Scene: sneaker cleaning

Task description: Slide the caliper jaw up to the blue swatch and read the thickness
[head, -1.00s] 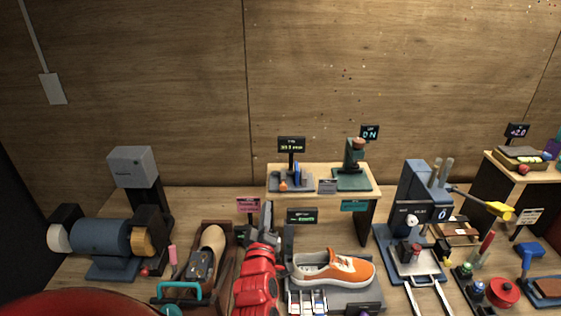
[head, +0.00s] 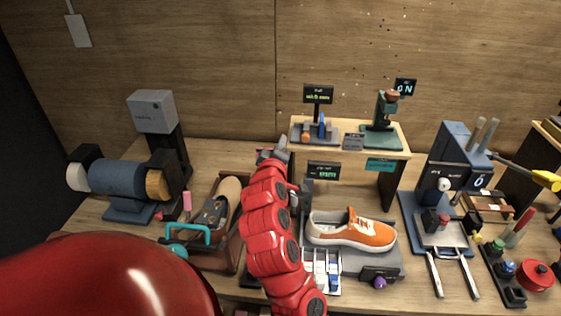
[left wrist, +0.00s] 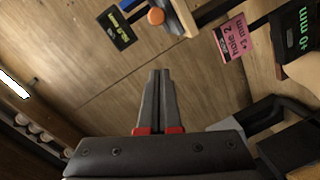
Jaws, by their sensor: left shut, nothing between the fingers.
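The caliper (head: 302,139) sits on a dark base at the left end of the small raised shelf (head: 350,151). It has an orange knob (head: 305,134). The upright blue swatch (head: 322,125) stands just right of the knob. A dark readout (head: 319,94) stands behind them; its green text is too small to read. My left gripper (head: 280,146) is shut and empty, just left of the shelf's left edge and apart from the caliper. In the left wrist view, the shut fingertips (left wrist: 160,72) point toward the orange knob (left wrist: 155,16). My right gripper is not in view.
A green stand (head: 386,118) shares the shelf on the right. Below it are an orange sneaker (head: 352,231) on a grey platform and a brown shoe in a tray (head: 228,258). A blue grinder (head: 117,180) stands left. A pink sign (left wrist: 236,37) hangs near the gripper.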

